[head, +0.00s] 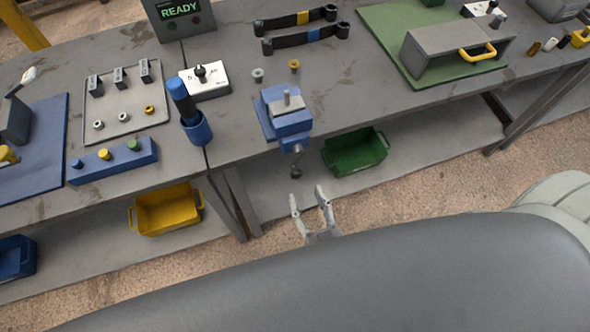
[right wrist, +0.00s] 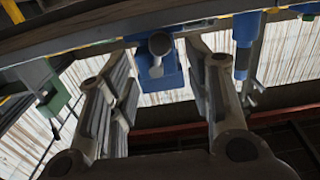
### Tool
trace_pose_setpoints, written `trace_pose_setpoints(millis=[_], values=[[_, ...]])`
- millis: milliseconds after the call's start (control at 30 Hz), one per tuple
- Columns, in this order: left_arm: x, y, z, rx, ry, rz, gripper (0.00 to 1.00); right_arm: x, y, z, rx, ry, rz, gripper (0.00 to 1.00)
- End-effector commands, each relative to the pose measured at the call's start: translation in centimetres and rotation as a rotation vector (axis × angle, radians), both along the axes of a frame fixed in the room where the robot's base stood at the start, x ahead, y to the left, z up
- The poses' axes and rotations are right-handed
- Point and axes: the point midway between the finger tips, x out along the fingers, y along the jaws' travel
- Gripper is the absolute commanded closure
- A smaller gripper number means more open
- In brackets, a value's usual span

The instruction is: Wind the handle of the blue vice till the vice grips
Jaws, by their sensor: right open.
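The blue vice (head: 290,122) is fixed at the front edge of the grey workbench, with a small grey piece (head: 287,101) standing at its top. Its handle (head: 296,172) hangs out in front of the bench edge, below the blue body. My right gripper (head: 308,194) is open and empty, just in front of and below the handle, apart from it. In the right wrist view the blue vice (right wrist: 172,78) and a round grey end (right wrist: 159,44) show between the two spread fingers. Whether the jaws touch the grey piece is too small to tell. My left gripper is not in view.
A blue holder (head: 198,131) with a blue-handled tool stands left of the vice at the bench edge. A green bin (head: 357,152) and a yellow bin (head: 167,210) sit on the lower shelf. A white switch box (head: 205,82) is behind. Space before the vice is free.

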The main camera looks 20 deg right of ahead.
Motion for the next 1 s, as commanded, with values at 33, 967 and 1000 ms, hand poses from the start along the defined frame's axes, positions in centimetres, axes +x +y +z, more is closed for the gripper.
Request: trace_pose_setpoints(millis=[33, 967, 1000], values=[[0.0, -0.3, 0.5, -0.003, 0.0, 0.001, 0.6, 1.2, 0.0, 0.3, 0.001, -0.004, -0.002, 0.54], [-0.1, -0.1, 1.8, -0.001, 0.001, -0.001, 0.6, 8.0, 0.3, 0.0, 0.003, 0.0, -0.001, 0.72], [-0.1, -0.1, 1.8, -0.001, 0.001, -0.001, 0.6, 8.0, 0.3, 0.0, 0.003, 0.0, -0.001, 0.77]])
